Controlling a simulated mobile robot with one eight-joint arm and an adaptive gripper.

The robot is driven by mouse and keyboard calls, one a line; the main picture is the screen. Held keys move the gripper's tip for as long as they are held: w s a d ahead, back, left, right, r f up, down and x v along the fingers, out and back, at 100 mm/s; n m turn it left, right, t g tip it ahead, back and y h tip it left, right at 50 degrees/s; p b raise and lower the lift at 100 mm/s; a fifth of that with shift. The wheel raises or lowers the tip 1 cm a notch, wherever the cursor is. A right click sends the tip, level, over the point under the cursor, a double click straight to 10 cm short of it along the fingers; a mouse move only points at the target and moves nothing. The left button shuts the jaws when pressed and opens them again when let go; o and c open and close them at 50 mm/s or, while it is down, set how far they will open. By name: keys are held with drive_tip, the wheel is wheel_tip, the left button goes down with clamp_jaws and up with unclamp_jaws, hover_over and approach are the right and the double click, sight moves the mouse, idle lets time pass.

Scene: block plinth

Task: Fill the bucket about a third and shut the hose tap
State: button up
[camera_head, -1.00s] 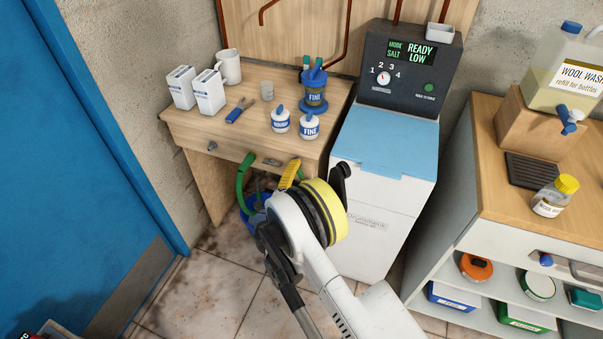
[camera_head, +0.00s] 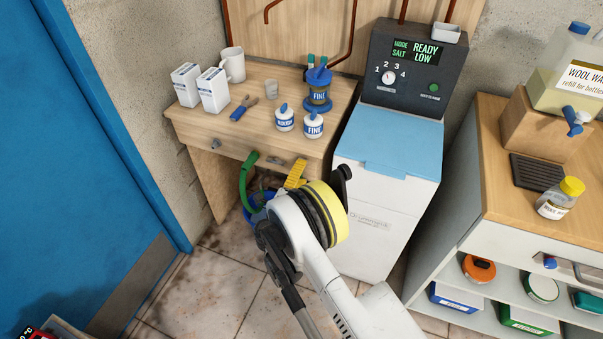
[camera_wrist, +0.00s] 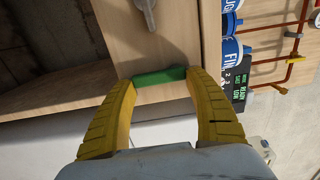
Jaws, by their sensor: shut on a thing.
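My gripper (camera_wrist: 160,80) has two yellow fingers, which in the wrist view close on the two ends of a short green bar-like piece (camera_wrist: 158,77). I cannot tell whether this piece is the tap's handle or part of the hose. In the head view a yellow finger (camera_head: 296,175) shows below the table's front edge, right of the green hose (camera_head: 247,174). The hose curves down to a blue bucket (camera_head: 258,210) on the floor. My arm covers much of the bucket, and its water level is not visible. The tap itself cannot be made out clearly.
The wooden table (camera_head: 190,130) holds cartons, a mug, a small glass and blue-and-white bottles. A white machine (camera_head: 380,215) with a blue lid stands right of it. A shelf unit (camera_head: 470,215) is further right, a blue door (camera_head: 90,120) left. Tiled floor is open in front.

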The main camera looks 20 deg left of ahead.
sight(301, 149)
drive_tip(key=o, duration=1.2)
drive_tip(key=shift+c, duration=0.2)
drive_tip(key=shift+r, duration=0.1)
wheel_tip(301, 149, up, 9)
drive_tip(key=shift+s+f, duration=0.1)
drive_tip(key=shift+f, duration=0.1)
drive_tip(key=shift+r, duration=0.8)
